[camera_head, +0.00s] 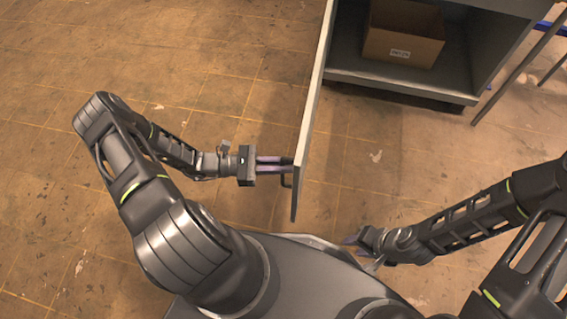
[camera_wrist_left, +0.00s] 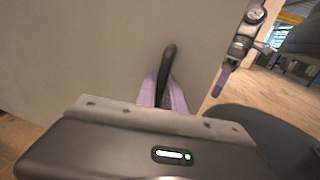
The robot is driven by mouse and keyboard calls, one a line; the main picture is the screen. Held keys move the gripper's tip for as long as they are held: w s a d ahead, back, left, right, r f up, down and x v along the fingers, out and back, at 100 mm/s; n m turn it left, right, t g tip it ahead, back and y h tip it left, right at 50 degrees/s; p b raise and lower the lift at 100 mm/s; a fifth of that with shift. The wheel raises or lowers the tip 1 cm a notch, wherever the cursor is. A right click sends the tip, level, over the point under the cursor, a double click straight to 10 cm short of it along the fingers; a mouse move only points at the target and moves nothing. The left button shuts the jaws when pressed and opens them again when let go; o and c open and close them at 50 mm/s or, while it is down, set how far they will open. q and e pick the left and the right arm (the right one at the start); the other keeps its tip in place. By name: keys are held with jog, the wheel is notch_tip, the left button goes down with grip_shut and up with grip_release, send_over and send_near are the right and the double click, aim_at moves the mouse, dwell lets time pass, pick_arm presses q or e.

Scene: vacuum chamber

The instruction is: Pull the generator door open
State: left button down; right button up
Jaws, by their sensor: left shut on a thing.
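The generator door (camera_head: 312,110) is a thin grey panel. In the head view it is swung out from the cabinet (camera_head: 420,80) and seen nearly edge-on. In the left wrist view the door's flat face (camera_wrist_left: 90,50) fills the left and middle. My left gripper (camera_head: 284,164) is at the door's left face, shut on the dark handle (camera_wrist_left: 169,58), which shows between the purple fingers in the left wrist view. My right gripper (camera_head: 360,246) is low in the head view, right of the door and apart from it. Its finger opening is not clear.
The cabinet stands open at the top right, with a cardboard box (camera_head: 403,38) inside. Thin dark legs (camera_head: 520,68) stand to its right. The brown tiled floor left of the door is clear.

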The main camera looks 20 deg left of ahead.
pick_arm(q)
jog(key=shift+s, duration=0.2)
jog(key=c, duration=1.7)
grip_release()
jog(key=shift+c, duration=0.2)
jog(key=shift+w, duration=0.1)
jog(key=shift+a, duration=0.1)
jog(key=v, duration=0.7)
jog(key=shift+a, duration=0.3)
